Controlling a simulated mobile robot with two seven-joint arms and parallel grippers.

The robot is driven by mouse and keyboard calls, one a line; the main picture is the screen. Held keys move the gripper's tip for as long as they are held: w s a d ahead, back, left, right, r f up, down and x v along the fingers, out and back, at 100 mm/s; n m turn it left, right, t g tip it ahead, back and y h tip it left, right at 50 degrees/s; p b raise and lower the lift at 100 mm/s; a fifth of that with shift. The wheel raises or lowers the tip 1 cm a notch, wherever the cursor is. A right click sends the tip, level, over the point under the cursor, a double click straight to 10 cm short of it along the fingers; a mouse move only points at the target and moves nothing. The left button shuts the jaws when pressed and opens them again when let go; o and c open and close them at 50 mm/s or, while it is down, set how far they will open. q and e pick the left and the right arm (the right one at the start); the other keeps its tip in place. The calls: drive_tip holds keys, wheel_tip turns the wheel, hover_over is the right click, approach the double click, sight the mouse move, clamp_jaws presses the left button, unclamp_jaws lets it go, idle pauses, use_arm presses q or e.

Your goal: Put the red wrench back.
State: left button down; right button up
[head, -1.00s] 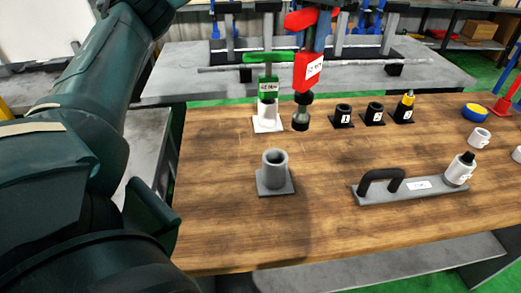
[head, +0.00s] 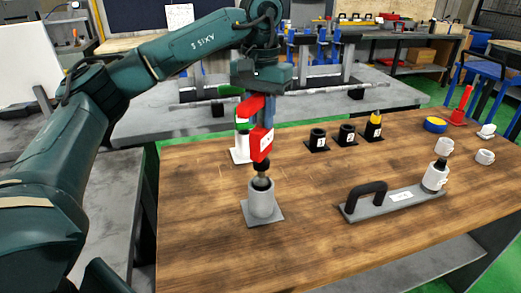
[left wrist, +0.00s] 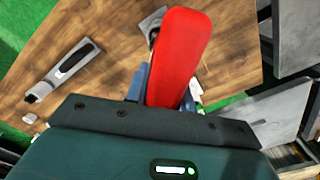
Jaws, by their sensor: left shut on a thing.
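The red wrench (head: 261,143) is upright in my left gripper (head: 268,112), which is shut on it near its top. Its dark and metal lower end is at the mouth of the grey cylindrical holder (head: 262,203), on the near part of the wooden table. I cannot tell how deep the end sits in the holder. In the left wrist view the wrench's red handle (left wrist: 181,58) rises between the blue fingers (left wrist: 138,82). My right gripper is not in view.
A white holder (head: 240,152) with a green tool stands just behind the wrench. Black holders (head: 318,141) stand in a row to its right. A grey plate with a dark handle (head: 367,196) lies to the right. The table's front left is clear.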

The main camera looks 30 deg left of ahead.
sight(261, 144)
use_arm(q)
wheel_tip(261, 144, down, 6)
drive_tip(key=shift+f, duration=0.6)
drive_tip(key=shift+f, duration=0.15)
drive_tip(key=c, duration=1.2)
unclamp_jaws()
